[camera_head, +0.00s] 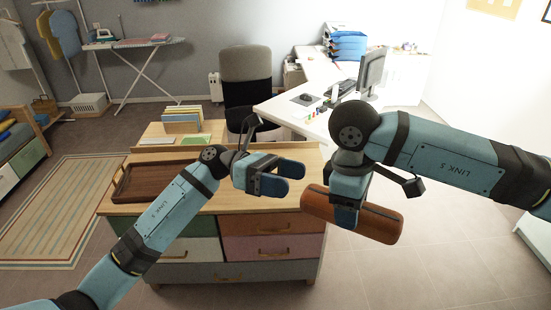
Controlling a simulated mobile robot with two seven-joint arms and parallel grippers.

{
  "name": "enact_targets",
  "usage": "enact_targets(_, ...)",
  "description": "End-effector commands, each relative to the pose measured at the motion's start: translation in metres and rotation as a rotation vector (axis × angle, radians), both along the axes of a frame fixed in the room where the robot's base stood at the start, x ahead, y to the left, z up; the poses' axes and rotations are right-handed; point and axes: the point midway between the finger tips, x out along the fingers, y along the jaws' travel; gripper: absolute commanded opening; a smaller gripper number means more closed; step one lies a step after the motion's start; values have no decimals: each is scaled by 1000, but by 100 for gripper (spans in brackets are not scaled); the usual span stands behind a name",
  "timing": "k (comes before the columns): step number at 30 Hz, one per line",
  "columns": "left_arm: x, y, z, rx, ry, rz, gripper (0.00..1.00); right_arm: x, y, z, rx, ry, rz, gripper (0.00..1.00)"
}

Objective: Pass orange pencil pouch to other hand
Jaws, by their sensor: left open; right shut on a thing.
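The orange pencil pouch (372,221) is a rounded, brownish-orange cylinder. It hangs in the air in front of the dresser's right side, tilted a little down to the right. My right gripper (346,216) is shut on it near its left part, coming from above, and the fingers cover some of it. My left gripper (296,178) is open and empty, left of the pouch and a little higher in the picture, pointing right. The two grippers look apart, with a small gap between the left fingertips and the pouch.
A wooden dresser (240,201) with coloured drawers stands below the arms. A dark brown tray (139,182) lies on its left side. Behind are a rack of folders (183,117), an office chair (245,65) and a white desk (290,108). The floor at right is clear.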

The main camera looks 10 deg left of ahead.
Motion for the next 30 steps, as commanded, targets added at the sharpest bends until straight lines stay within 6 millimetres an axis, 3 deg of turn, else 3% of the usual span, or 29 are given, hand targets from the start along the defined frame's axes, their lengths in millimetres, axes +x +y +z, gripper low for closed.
enact_targets(6, 16, 16, 17, 263, -320, -127, 89, 0, 0, 0, 0, 0, 0, 32)
enact_targets(14, 22, 22, 20, 372, -428, -183, 89, 0, 0, 0, 0, 0, 0, 32)
enact_targets(30, -5, -58, -14, 369, -425, -183, 89, 0, 0, 0, 0, 0, 0, 32)
